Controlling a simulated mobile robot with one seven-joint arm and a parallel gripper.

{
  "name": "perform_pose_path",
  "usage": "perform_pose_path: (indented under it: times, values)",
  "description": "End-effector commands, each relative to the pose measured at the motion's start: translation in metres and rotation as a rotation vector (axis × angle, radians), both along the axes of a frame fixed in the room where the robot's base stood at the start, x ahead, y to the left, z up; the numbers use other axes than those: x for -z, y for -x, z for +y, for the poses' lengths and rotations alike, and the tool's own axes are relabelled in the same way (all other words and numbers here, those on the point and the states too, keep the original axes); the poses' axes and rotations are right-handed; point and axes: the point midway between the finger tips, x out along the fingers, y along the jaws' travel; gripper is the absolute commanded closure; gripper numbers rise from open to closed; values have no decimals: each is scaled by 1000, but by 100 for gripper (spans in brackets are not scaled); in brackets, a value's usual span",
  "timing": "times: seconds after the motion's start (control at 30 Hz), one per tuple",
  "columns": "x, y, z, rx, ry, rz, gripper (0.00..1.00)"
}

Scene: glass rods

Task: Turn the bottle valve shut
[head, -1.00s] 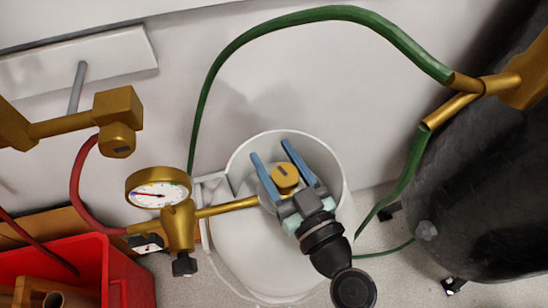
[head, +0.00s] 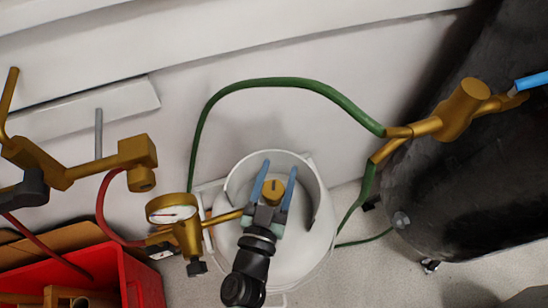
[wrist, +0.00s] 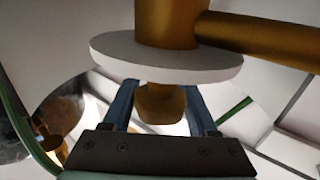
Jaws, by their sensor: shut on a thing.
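In the wrist view, the fingers (wrist: 158,96) flank a small brass part of the valve (wrist: 160,103), beside a pale disc (wrist: 165,62). The finger contact faces are hidden.
A green hose (head: 285,82) arches behind the bottle to brass fittings (head: 440,122) by a large dark cylinder (head: 450,200) at right. A red crate (head: 105,275) and red hose (head: 108,205) are at left. Some floor is clear at lower right.

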Motion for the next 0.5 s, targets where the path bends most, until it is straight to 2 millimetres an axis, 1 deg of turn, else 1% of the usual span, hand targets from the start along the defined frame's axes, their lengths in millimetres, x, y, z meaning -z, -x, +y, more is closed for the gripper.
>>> perform_pose_path:
  times: [0.03, 0.5]
  values:
    - [-8, 0, -3, 47, -2, 7, 97]
    - [5, 7, -14, 437, -2, 2, 97]
